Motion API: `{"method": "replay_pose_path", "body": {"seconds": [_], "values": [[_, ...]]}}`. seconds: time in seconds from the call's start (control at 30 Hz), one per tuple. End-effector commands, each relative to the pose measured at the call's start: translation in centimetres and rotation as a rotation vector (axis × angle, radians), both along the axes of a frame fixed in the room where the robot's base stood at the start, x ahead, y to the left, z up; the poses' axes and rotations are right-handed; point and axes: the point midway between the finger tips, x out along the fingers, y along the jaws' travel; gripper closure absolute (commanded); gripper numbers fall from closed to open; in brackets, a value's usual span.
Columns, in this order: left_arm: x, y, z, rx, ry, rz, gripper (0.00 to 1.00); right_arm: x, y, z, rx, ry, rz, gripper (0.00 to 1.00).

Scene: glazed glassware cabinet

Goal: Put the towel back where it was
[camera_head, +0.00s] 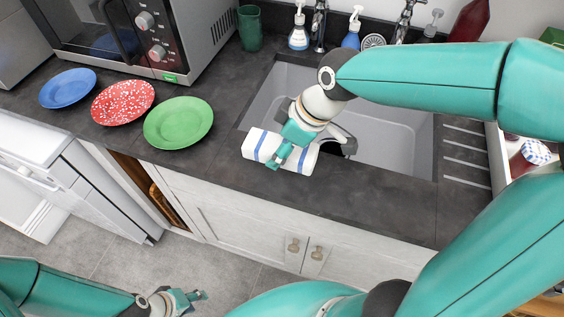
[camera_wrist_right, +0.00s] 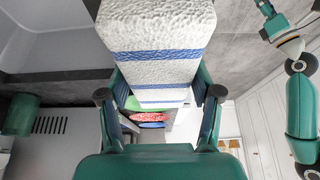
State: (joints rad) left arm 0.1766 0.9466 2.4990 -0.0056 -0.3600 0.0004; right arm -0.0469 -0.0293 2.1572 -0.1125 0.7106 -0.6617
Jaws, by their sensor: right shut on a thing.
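The towel (camera_head: 258,143) is white with blue stripes and folded into a thick pad. My right gripper (camera_head: 285,152) is shut on it, over the front rim of the sink. In the right wrist view the towel (camera_wrist_right: 155,30) sits between the two fingers and fills the top middle. I cannot tell if its underside touches the counter. My left gripper (camera_head: 197,298) is low at the bottom of the head view, in front of the cabinets, with its fingers apart and empty.
The sink (camera_head: 385,130) lies behind the towel. Blue (camera_head: 68,88), red speckled (camera_head: 122,102) and green (camera_head: 179,122) plates stand on the counter to the left, before the microwave (camera_head: 150,40). A green cup (camera_head: 250,28) and soap bottles (camera_head: 299,32) line the back. Counter right of the towel is clear.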

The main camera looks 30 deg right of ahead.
Motion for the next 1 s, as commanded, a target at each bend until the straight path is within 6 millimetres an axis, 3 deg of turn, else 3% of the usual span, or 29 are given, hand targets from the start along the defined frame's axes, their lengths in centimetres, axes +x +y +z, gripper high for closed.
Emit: {"method": "replay_pose_path", "body": {"seconds": [0.5,0.9,0.93,1.0], "values": [[0.0,0.0,-0.2,0.0,0.0,0.0,0.6,-0.1,-0.1,-5.7,0.0,0.003,-0.001,0.64],[0.0,0.0,-0.5,0.0,0.0,0.0,0.6,0.0,-0.1,-6.4,0.0,-0.002,-0.002,0.64],[0.0,0.0,-0.4,0.0,0.0,0.0,0.6,0.0,-0.1,-6.3,0.0,-0.002,-0.002,0.31],[0.0,0.0,-0.4,0.0,0.0,0.0,0.6,0.0,-0.1,-6.3,0.0,-0.002,-0.002,0.2]]}}
